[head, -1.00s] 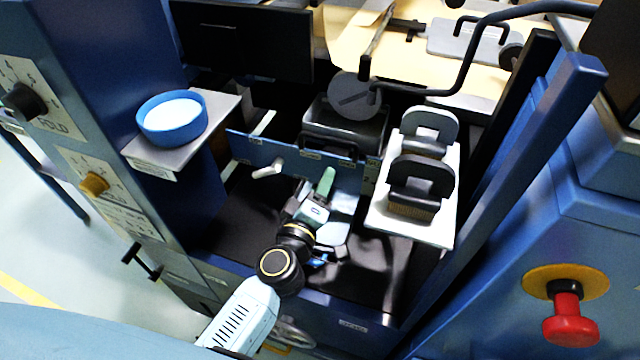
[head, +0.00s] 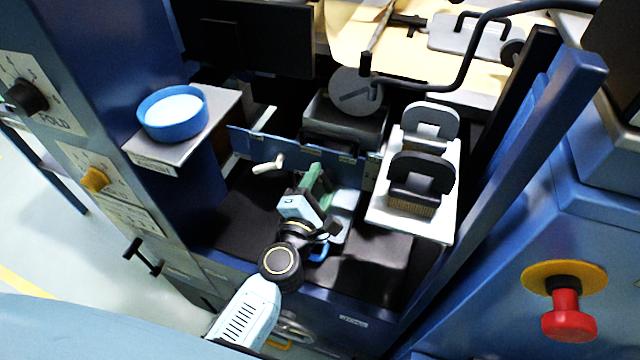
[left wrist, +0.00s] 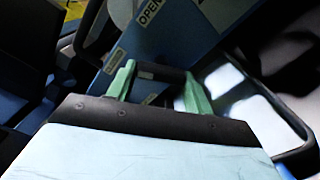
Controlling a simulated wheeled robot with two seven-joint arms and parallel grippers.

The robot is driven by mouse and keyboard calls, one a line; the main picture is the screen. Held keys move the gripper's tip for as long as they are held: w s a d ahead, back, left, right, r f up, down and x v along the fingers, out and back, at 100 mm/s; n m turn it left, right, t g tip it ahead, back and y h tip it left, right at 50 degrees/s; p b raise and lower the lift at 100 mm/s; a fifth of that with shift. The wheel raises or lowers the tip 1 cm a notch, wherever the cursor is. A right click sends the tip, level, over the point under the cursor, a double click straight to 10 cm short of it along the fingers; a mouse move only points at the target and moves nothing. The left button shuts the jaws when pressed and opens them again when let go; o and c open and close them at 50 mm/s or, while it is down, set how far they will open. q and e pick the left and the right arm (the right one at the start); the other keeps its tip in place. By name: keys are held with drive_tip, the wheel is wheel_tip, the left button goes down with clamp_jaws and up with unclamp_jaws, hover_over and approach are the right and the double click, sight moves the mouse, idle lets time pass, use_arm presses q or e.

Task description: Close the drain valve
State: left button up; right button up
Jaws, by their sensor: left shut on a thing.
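In the head view my left gripper (head: 316,180), with green fingers, reaches down in front of a low blue panel (head: 240,142). A pale lever (head: 268,164) sticks out of this panel left of the gripper, apart from it; I cannot tell whether it is the drain valve. In the left wrist view the green fingers (left wrist: 158,84) stand apart with a dark bar-like handle (left wrist: 160,71) between them. The gripper is shut on this handle; the grip itself is partly hidden. A label reading OPEN (left wrist: 150,12) is on the blue surface beyond. My right gripper is not in view.
A blue bowl (head: 152,128) with white contents stands on a shelf at left. A red knob (head: 568,318) is at lower right. A bent dark rod crosses above.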

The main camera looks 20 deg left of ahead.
use_arm(q)
drive_tip(key=n, duration=0.3)
drive_tip(key=shift+f, duration=0.1)
drive_tip(key=shift+n, duration=0.3)
idle(0.3)
drive_tip(key=o, duration=1)
drive_tip(key=shift+s, duration=0.1)
